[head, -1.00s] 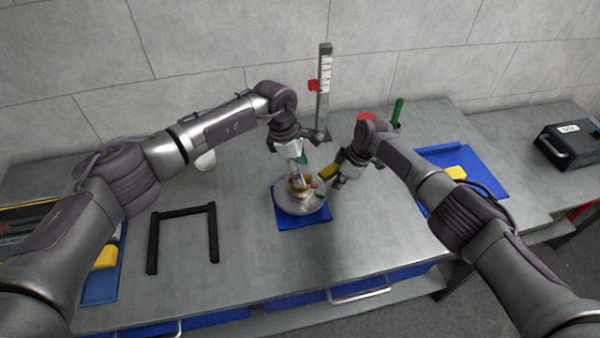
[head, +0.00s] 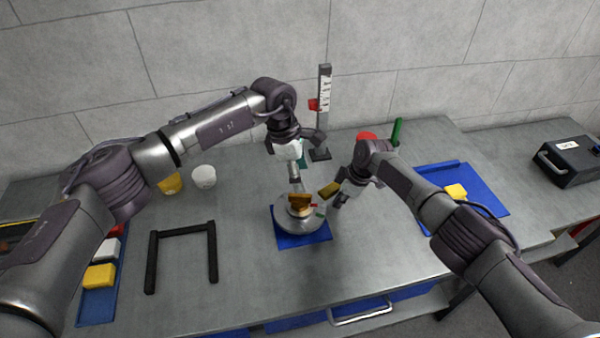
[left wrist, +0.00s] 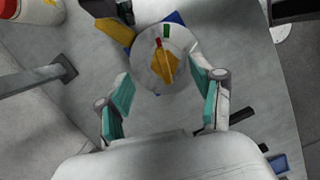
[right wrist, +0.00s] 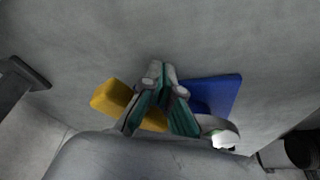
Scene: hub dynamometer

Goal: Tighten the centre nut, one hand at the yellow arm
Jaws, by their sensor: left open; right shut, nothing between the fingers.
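The silver hub disc (head: 292,224) sits on a blue mat (head: 318,237), with an orange-brown nut (head: 299,199) at its centre. In the left wrist view the nut (left wrist: 165,67) lies ahead of my open left gripper (left wrist: 163,88), with nothing between its fingers. In the head view that gripper (head: 295,183) is just above the nut. The yellow arm (head: 328,189) reaches out at the disc's right. It also shows in the right wrist view (right wrist: 112,98), partly hidden behind my right gripper (right wrist: 161,72), which is shut and empty. Contact with the arm cannot be told.
A scale post (head: 324,110) with a red slider stands behind. A blue tray (head: 485,205) with a yellow block lies right. White (head: 203,177) and yellow (head: 169,184) cups stand back left.

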